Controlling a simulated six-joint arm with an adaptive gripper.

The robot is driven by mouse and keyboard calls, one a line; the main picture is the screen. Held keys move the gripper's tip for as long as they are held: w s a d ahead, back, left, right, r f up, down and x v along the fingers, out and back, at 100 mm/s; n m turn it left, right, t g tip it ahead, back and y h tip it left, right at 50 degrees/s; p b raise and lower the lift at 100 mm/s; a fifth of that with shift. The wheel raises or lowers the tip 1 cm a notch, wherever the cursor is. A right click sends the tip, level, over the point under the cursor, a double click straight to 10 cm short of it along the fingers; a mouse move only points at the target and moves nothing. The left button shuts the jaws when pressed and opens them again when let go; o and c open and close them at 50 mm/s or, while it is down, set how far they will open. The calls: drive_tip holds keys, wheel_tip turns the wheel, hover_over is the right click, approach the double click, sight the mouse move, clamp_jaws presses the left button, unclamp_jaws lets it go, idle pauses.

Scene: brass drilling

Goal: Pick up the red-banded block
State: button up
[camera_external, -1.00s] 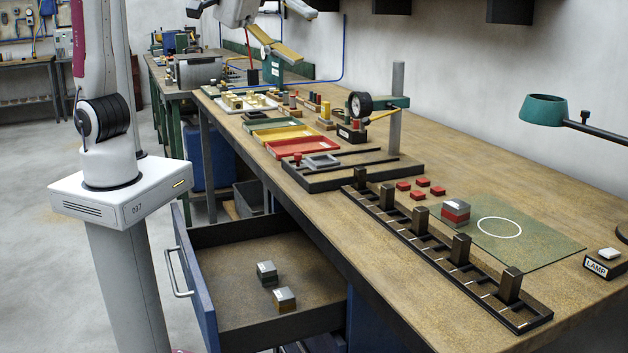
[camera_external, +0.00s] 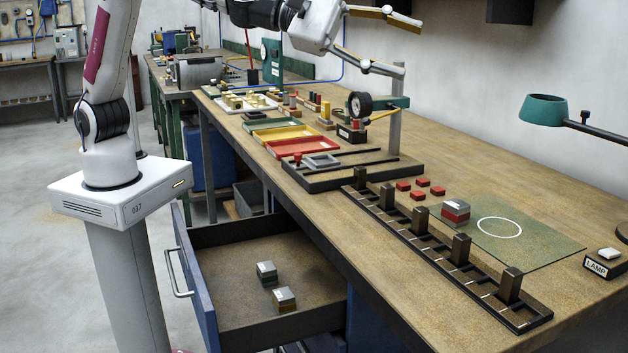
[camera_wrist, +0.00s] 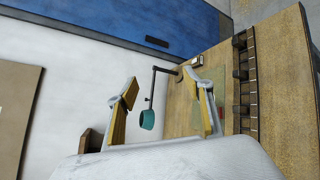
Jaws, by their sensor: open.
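The red-banded block (camera_external: 455,212) is grey with a red band around it. It sits on the bench at the left edge of the green glass-like mat (camera_external: 545,245), beside the white circle. My gripper (camera_external: 394,42) is high above the bench, up and to the left of the block, well apart from it. Its yellow-padded fingers are spread and empty.
A black slotted rack with upright posts (camera_external: 461,249) runs along the bench front, left of the block. Several small red pieces (camera_external: 418,195) lie behind the block. A dial gauge stand (camera_external: 396,120) and a green lamp (camera_external: 543,109) rise above the bench. An open drawer (camera_external: 240,290) holds two blocks.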

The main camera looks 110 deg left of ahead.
drive_tip(key=w+a+f+n+y, duration=0.2)
drive_tip(key=w+f+n+y, duration=0.1)
drive_tip(key=w+f+n, duration=0.3)
drive_tip(key=n+g+y, duration=0.6)
drive_tip(key=n, duration=0.8)
approach(450, 210)
drive_tip(key=shift+w+a+r, duration=0.15)
drive_tip(key=shift+w, duration=0.3)
drive_tip(key=shift+w+a+r, duration=0.1)
drive_tip(key=shift+w+a, duration=0.1)
drive_tip(key=shift+w, duration=0.25)
drive_tip(key=shift+s+f+n+g+y, duration=0.2)
drive_tip(key=shift+f+n+g+y, duration=0.1)
drive_tip(key=shift+f+n, duration=0.2)
drive_tip(key=shift+a, duration=0.1)
drive_tip(key=shift+x, duration=1.3)
drive_tip(key=shift+w+f, duration=0.1)
drive_tip(key=shift+x, duration=2.45)
